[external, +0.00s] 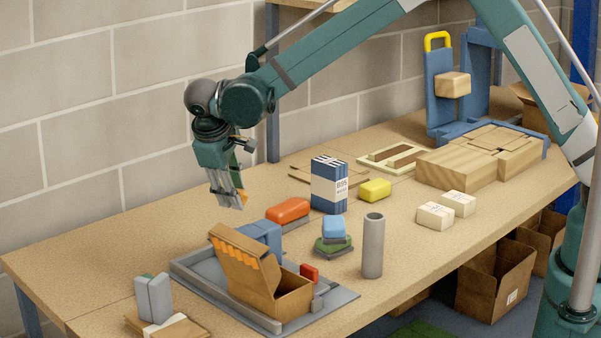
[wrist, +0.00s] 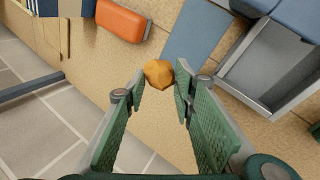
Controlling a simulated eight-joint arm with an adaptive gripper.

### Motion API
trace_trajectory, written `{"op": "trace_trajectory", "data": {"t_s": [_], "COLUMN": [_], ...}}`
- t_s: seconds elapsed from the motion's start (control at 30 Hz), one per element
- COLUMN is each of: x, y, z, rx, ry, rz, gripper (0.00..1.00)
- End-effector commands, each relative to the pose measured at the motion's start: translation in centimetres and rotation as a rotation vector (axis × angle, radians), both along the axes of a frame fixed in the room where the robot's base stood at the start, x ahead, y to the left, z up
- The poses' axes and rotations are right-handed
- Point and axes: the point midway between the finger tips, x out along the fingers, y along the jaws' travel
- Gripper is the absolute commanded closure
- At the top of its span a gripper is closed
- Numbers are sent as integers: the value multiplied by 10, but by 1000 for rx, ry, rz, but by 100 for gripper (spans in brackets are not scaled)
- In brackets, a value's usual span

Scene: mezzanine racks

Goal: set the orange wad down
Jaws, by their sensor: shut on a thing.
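The orange wad (wrist: 158,73) is a small crumpled lump. It sits between the fingertips of my gripper (wrist: 160,82) in the wrist view. In the external view my gripper (external: 232,200) hangs pointing down over the back left part of the table, and a bit of the orange wad (external: 243,199) shows at its tips. The gripper is shut on the wad. The wad appears held above the tabletop, with bare table below it. The exact height is hard to tell.
A grey tray (external: 200,277) with an open cardboard box (external: 285,299) stands in front. An orange block (external: 288,210) lies to the right, also in the wrist view (wrist: 122,20). A navy carton (external: 328,188) and a grey tube (external: 373,248) stand further right.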

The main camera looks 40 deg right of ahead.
Motion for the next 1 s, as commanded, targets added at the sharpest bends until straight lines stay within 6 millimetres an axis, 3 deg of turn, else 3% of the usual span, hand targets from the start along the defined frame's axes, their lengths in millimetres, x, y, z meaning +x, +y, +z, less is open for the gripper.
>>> {"op": "trace_trajectory", "data": {"t_s": [0.47,1.0], "x": [-6,-6], "y": [1,1], "z": [-2,-60], "rx": [-1,-1], "ry": [-1,-1], "rz": [-8,-8], "gripper": [83,83]}}
